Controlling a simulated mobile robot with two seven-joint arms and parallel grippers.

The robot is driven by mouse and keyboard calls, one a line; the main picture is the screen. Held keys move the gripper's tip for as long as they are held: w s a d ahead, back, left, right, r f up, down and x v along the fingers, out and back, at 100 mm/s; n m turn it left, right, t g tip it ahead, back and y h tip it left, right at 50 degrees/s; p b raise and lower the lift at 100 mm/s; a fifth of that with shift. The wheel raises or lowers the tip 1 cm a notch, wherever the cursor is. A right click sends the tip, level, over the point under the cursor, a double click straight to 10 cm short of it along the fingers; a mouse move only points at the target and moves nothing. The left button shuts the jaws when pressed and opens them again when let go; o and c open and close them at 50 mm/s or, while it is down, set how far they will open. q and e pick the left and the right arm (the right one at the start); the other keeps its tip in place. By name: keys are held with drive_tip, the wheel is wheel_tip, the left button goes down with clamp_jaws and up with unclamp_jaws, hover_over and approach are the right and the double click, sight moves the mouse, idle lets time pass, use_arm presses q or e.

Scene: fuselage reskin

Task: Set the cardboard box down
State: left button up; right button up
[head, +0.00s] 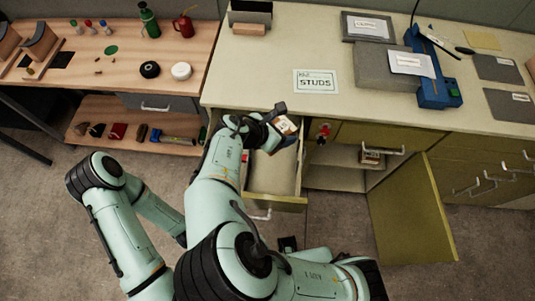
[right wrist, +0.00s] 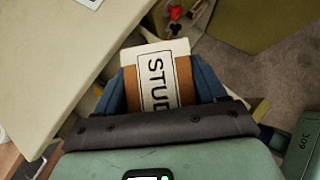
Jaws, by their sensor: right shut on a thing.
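The small cardboard box (head: 286,126) is brown with a white label. In the right wrist view the box (right wrist: 187,76) shows part of the word "STUDS" on its label. My right gripper (head: 277,132) is shut on it, and its blue fingers (right wrist: 163,85) flank the box on both sides. The gripper holds the box near the bench's front edge, over the back of an open drawer (head: 272,180). Whether the box touches anything below cannot be told. A card marked "STUDS" (head: 316,82) lies flat on the pale bench top (head: 260,70). My left gripper is not seen.
An open cabinet door (head: 410,210) stands out at the right, beside a shelf with a small box (head: 371,158). A red knob-like thing (head: 323,132) is right of the drawer. A grey block (head: 385,68) and blue tool (head: 432,80) occupy the bench's right. Bench space around the card is clear.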

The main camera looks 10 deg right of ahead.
drive_tip(key=shift+s+a+f, duration=0.1)
drive_tip(key=shift+s+a, duration=0.05)
drive_tip(key=shift+a, duration=0.05)
wheel_tip(320, 180, down, 15)
drive_tip(key=shift+s+r+b, duration=0.1)
drive_tip(key=shift+r+b, duration=0.1)
drive_tip(key=shift+b, duration=0.85)
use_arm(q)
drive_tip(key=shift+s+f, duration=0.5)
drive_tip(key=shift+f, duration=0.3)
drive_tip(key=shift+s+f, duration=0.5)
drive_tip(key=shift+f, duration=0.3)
use_arm(e)
drive_tip(key=shift+f, duration=2.6)
drive_tip(key=shift+f+b, duration=0.2)
drive_tip(key=shift+b, duration=0.1)
drive_tip(key=o, duration=1.4)
drive_tip(key=shift+r, duration=0.15)
